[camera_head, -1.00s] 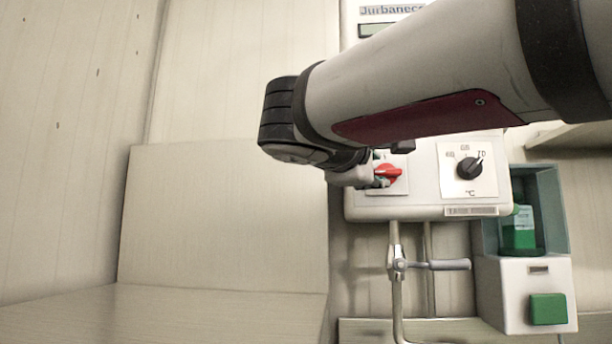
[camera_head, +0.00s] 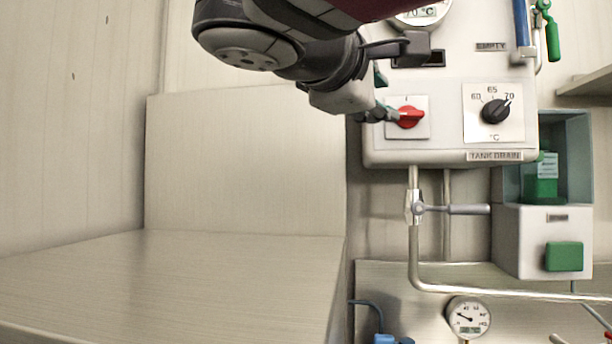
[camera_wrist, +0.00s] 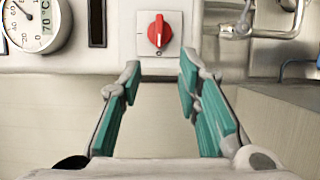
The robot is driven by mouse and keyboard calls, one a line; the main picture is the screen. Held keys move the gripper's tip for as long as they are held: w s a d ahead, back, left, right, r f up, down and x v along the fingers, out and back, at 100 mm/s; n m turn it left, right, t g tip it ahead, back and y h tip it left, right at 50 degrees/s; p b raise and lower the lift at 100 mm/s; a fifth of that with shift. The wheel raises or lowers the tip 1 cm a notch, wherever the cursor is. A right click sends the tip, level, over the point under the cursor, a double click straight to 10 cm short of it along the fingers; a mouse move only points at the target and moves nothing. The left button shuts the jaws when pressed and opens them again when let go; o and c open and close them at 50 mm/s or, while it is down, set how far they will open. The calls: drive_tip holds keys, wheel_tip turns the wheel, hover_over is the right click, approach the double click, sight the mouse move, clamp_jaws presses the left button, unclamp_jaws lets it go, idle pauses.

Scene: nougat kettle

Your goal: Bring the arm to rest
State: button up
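My gripper (camera_head: 379,105) is in front of the white control box, left of the red rotary switch (camera_head: 410,117). In the wrist view, my gripper (camera_wrist: 157,75) is open, its two teal-padded fingers apart with nothing between them. The red switch shows beyond the fingertips (camera_wrist: 158,31), clear of both fingers. My forearm and wrist cross the top of the head view and hide part of the box's upper left.
The box carries a black temperature dial (camera_head: 495,111) and a round gauge (camera_wrist: 33,24). Below are a lever valve (camera_head: 450,209) with pipes and a dispenser with a green button (camera_head: 564,257). A bare wooden counter (camera_head: 180,275) lies at the left.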

drive_tip(key=s+d+f+m+g+y+p, duration=0.15)
drive_tip(key=s+d+f+g, duration=0.3)
drive_tip(key=f, duration=0.65)
drive_tip(key=s+d+f+m+g+y+p, duration=0.15)
drive_tip(key=s+d+f+m+g, duration=0.35)
drive_tip(key=f, duration=0.6)
drive_tip(key=s+f+m+g+y+p, duration=0.1)
drive_tip(key=s+f+m+y, duration=0.4)
drive_tip(key=s+f, duration=0.7)
wheel_tip(320, 180, down, 4)
drive_tip(key=shift+a+y+p, duration=0.3)
drive_tip(key=shift+y, duration=0.6)
